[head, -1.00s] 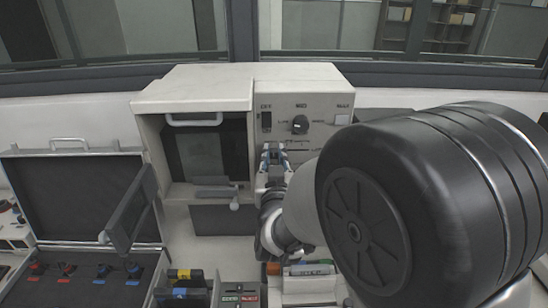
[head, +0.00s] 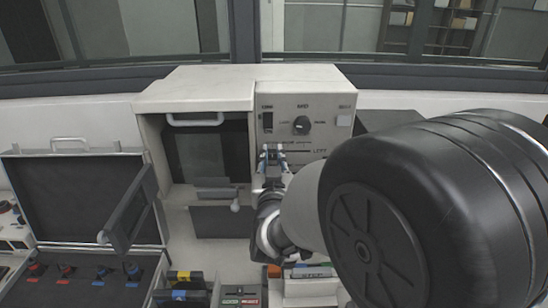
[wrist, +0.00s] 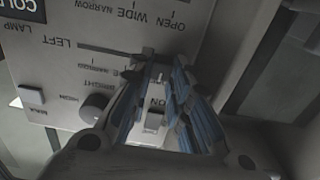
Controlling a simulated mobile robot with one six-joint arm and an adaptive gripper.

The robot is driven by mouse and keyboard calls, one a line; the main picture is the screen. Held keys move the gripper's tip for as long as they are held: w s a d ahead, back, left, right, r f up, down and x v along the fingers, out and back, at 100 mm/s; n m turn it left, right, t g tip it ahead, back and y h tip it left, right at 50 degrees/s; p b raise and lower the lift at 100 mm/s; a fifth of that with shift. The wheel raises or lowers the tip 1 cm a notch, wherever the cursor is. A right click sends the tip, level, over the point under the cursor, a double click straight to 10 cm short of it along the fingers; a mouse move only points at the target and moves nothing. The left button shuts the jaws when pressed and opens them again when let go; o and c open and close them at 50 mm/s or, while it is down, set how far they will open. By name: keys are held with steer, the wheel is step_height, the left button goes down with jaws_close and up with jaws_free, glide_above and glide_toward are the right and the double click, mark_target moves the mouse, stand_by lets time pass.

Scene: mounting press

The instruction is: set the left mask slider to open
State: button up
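The left mask slider is a slot marked LEFT (wrist: 100,49) on the press's control panel, upside down in the wrist view.
The open press chamber (head: 197,150) is to the left, with a lever (head: 235,204) below. An open case (head: 75,195) stands at far left.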

steer(key=shift+o, duration=1.2)
steer(key=shift+a+r, duration=0.1)
steer(key=shift+a, duration=0.15)
steer(key=shift+o, duration=1.1)
steer(key=shift+d, duration=0.1)
